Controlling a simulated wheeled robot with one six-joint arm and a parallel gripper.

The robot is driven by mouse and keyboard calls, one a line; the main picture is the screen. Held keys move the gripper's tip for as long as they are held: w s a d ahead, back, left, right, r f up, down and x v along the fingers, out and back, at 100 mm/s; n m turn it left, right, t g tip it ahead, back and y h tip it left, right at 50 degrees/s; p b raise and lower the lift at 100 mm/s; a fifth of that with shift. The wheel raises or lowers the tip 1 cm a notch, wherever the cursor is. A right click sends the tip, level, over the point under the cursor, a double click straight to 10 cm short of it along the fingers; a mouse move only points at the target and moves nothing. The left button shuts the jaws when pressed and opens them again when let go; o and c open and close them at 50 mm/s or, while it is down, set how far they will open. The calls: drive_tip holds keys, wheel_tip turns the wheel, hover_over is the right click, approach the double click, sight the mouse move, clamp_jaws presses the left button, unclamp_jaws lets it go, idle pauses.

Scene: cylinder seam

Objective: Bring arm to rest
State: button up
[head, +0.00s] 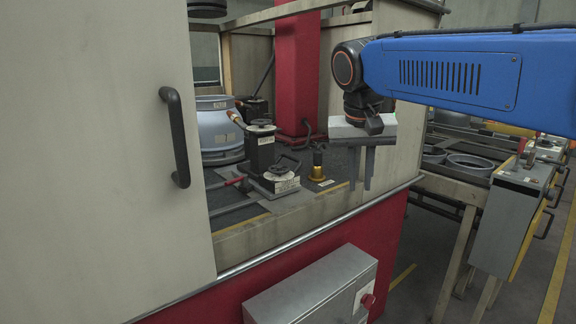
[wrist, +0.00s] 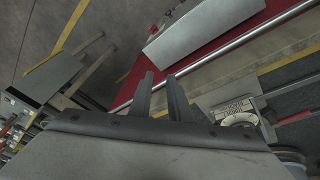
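My gripper (head: 361,188) hangs fingers-down at the end of my blue arm, at the right part of the open front of the machine cell. Its two grey fingers are apart with nothing between them. In the wrist view the gripper (wrist: 160,76) also shows an empty gap between its fingers. The fingers hang over the cell's front edge in the head view; the exact clearance cannot be told. My arm reaches in from the right side of the head view.
Inside the cell stand a grey-blue cylinder (head: 218,135), a black fixture (head: 260,150), a brass-coloured part (head: 318,168) and a red column (head: 297,75). A pale door (head: 90,150) covers the left. A grey box (head: 310,290) sticks out below; a control panel (head: 515,215) stands right.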

drive_tip(key=s+d+f, duration=0.4)
drive_tip(key=s+f, duration=0.3)
drive_tip(key=s+d+f+n+t+y, duration=0.1)
drive_tip(key=s+d+f, duration=0.3)
drive_tip(key=s+f, duration=0.3)
drive_tip(key=s+d+f+t, duration=0.1)
drive_tip(key=s+d+f, duration=0.4)
drive_tip(key=s+f, duration=0.3)
drive_tip(key=shift+f+n, duration=0.4)
